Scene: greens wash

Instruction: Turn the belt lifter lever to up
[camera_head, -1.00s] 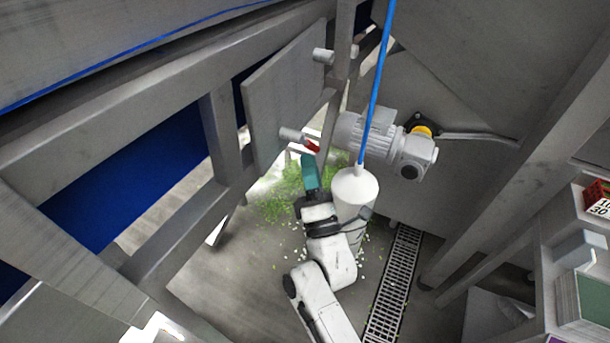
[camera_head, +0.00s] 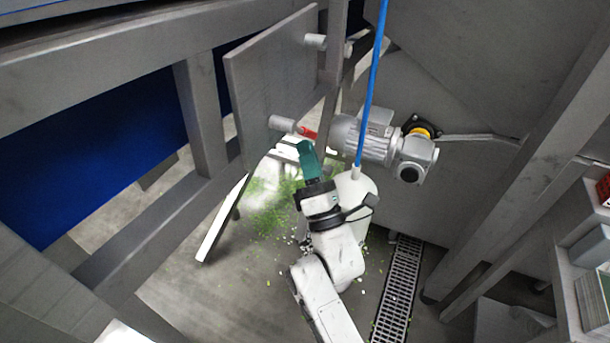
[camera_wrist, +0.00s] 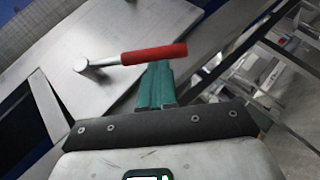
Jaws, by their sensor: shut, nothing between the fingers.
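The belt lifter lever is a red-handled bar on a grey metal pivot, mounted on a grey plate (camera_head: 262,82). In the wrist view its red handle (camera_wrist: 154,54) lies nearly level, pointing right from the pivot (camera_wrist: 90,67). In the head view the red handle (camera_head: 309,133) shows beside the pivot stub (camera_head: 282,124). My gripper (camera_head: 305,147) has teal fingers, shut and empty, with tips just below the handle. In the wrist view the fingertips (camera_wrist: 155,68) overlap the handle's lower edge; I cannot tell whether they touch.
A grey motor (camera_head: 365,137) is right of the lever. Green scraps (camera_head: 275,210) lie on the floor near a drain grate (camera_head: 398,290). Steel frame beams surround the spot.

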